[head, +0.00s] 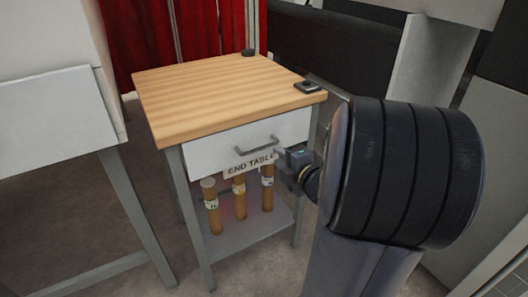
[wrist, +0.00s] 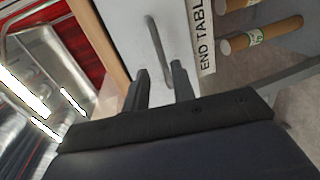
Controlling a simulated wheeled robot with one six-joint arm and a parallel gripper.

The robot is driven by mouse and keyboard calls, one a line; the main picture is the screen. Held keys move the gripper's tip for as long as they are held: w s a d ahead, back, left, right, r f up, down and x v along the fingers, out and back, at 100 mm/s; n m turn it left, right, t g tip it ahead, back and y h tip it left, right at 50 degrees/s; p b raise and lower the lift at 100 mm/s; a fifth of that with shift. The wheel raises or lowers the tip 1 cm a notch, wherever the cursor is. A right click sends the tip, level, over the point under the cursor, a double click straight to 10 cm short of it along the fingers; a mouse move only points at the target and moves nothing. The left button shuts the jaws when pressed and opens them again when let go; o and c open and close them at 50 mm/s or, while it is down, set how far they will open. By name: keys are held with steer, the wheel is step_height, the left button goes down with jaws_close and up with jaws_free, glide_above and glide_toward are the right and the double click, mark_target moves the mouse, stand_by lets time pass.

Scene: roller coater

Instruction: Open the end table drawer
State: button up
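The end table (head: 215,88) has a light wooden top, grey legs and a white drawer front (head: 215,152). A grey bar handle (head: 258,146) runs across the drawer front. The drawer looks shut. An "END TABLE" label (head: 249,164) sits below it. My gripper (head: 281,158) is at the right part of the drawer front, close to the handle's right end. In the wrist view my gripper (wrist: 159,69) is open, one finger on each side of the handle (wrist: 158,50). I cannot tell whether either finger touches it.
Several brown tubes (head: 239,192) stand on the lower shelf (head: 248,230). A small black item (head: 307,87) lies on the tabletop's right corner, and another (head: 248,52) at its back. A white-and-grey unit (head: 55,120) stands at left. A red curtain (head: 150,35) hangs behind. Floor shows in front.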

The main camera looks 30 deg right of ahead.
mark_target(265, 147)
steer(key=b+x, duration=0.1)
steer(key=x, duration=0.7)
steer(key=shift+w+b, duration=0.3)
steer(key=shift+c, duration=0.6)
jaws_close()
